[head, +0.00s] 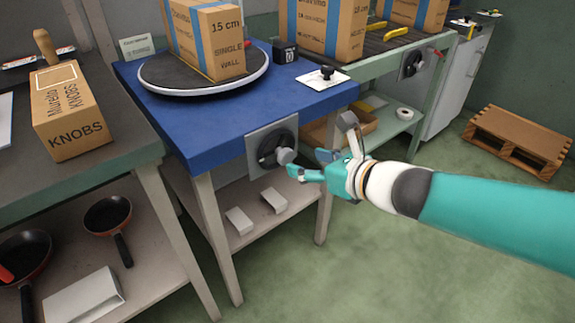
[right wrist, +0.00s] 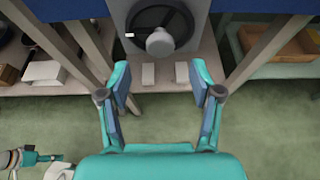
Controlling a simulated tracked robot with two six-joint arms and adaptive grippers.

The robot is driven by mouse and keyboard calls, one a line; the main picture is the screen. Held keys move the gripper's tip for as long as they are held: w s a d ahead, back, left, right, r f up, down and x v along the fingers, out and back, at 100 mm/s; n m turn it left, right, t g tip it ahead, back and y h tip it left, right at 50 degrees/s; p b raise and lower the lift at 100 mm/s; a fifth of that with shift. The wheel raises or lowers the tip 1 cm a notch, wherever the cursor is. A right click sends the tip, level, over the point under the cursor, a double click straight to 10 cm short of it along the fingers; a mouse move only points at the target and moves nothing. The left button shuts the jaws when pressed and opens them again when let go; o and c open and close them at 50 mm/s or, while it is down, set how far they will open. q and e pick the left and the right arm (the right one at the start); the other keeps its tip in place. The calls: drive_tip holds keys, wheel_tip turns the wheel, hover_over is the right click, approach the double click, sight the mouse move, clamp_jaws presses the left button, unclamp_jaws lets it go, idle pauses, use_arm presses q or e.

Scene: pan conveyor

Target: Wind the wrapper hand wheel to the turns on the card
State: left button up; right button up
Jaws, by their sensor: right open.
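The wrapper hand wheel (head: 272,149) is a dark wheel with a grey knob on a grey plate at the front of the blue table. My right gripper (head: 305,165) is beside the knob in the head view. In the right wrist view this gripper (right wrist: 160,85) is open and empty, its fingers apart below the knob. A card (head: 136,46) stands behind the turntable; its writing is too small to read. My left gripper is not in the head view.
A cardboard box (head: 212,40) stands on the round turntable (head: 170,84) on the blue table (head: 200,128). A small black counter (head: 284,52) is beside it. A KNOBS box (head: 68,110) sits on the left bench. A pallet (head: 517,140) lies on the floor at right.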

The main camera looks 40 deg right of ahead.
sight(288, 156)
drive_tip(key=b+x, duration=0.3)
drive_tip(key=x, duration=0.4)
drive_tip(key=shift+s+f, duration=0.1)
drive_tip(key=shift+w+f+b, duration=0.15)
drive_tip(key=shift+w+b, duration=0.3)
drive_tip(key=shift+w, duration=0.3)
drive_tip(key=c, duration=1)
drive_tip(key=shift+d, duration=0.1)
drive_tip(key=shift+c, duration=0.6)
